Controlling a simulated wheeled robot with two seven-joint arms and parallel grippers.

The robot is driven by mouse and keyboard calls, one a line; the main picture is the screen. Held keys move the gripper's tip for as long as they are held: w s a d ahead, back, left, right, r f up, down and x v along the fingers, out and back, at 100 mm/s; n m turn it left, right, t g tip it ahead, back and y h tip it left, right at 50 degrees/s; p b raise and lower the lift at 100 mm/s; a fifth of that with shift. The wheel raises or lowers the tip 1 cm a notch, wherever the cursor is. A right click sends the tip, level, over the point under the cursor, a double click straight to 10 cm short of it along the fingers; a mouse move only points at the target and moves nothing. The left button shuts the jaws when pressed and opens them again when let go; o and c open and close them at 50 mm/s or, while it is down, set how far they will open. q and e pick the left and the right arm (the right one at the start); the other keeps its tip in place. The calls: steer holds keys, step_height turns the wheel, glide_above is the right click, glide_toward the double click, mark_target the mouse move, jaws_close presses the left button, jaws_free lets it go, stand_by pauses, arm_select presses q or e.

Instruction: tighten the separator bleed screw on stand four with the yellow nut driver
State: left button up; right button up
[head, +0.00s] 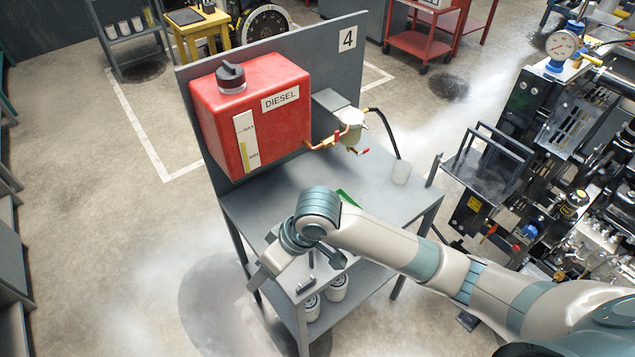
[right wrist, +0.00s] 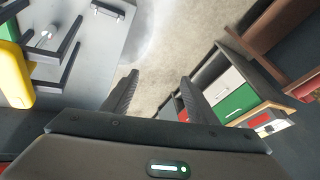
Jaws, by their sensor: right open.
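Stand four (head: 385,195) carries a fuel separator (head: 350,124) with a pale bowl and orange-red fittings, right of the red diesel tank (head: 250,110). The bleed screw is too small to pick out. My right arm crosses the front of the stand. In the right wrist view my right gripper (right wrist: 158,88) is open, with nothing between its fingers and floor beyond them. A yellow handle (right wrist: 14,76), which looks like the nut driver's, is at the left edge beside dark rack prongs (right wrist: 62,55), apart from the fingers. It is hidden in the head view. My left gripper is out of view.
A black hose (head: 385,130) runs from the separator to a pale cup (head: 401,172) on the stand. A grey back panel (head: 348,75) rises behind the tank. White canisters (head: 337,287) stand on the lower shelf. An engine (head: 560,130) is at right. Floor at left is clear.

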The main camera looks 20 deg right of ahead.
steer(key=w+d+r+m+g+h, duration=0.1)
steer(key=w+d+r+h, duration=0.1)
steer(key=w+d+r, duration=0.3)
steer(key=w+d+r+m+h, duration=0.2)
steer(key=w+d+r, duration=0.4)
steer(key=d, duration=0.3)
steer(key=shift+d+r+g+h, duration=0.15)
steer(key=shift+d+g+h, duration=0.25)
steer(key=shift+h, duration=0.2)
steer(key=shift+s, duration=0.1)
step_height(320, 180, down, 6)
steer(key=b, duration=0.8)
steer(key=shift+f, duration=0.2)
steer(key=shift+a+f, duration=0.1)
steer(key=shift+f, duration=2.2)
steer(key=shift+p, duration=0.65)
